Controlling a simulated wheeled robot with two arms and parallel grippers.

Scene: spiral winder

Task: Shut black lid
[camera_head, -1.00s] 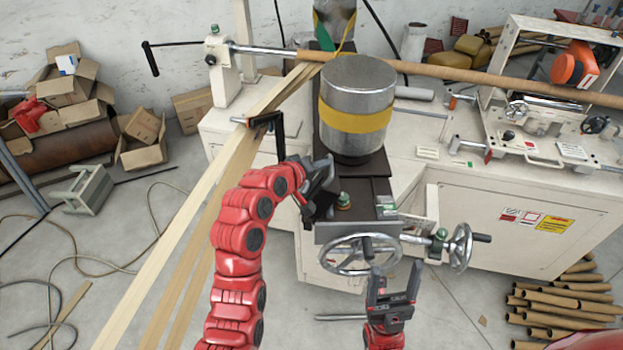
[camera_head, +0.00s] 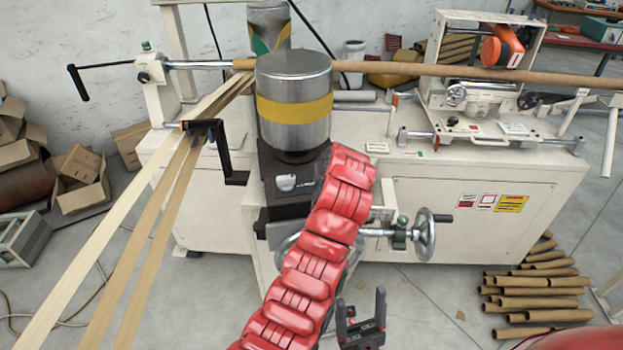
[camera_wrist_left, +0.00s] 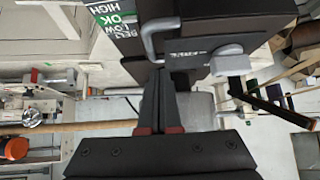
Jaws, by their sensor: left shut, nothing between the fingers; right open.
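A black housing (camera_head: 285,203) stands below the metal cylinder (camera_head: 295,105) with its yellow band. A grey knob (camera_head: 285,183) shows on it. In the left wrist view, a black box-like part (camera_wrist_left: 225,22) has a metal handle (camera_wrist_left: 155,35), a grey knob (camera_wrist_left: 230,62) and a label (camera_wrist_left: 118,20) reading OK, HIGH, LOW. I cannot tell whether its lid is open. My left gripper (camera_wrist_left: 158,75) is shut and empty, its tips close below the handle; contact is unclear. In the head view my red left arm hides it. My right gripper (camera_head: 362,315) is open and empty, low in front of the machine.
A black crank (camera_head: 225,160) and slanting strips (camera_head: 130,210) lie left. Cardboard tubes (camera_head: 535,285) are piled on the floor at right.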

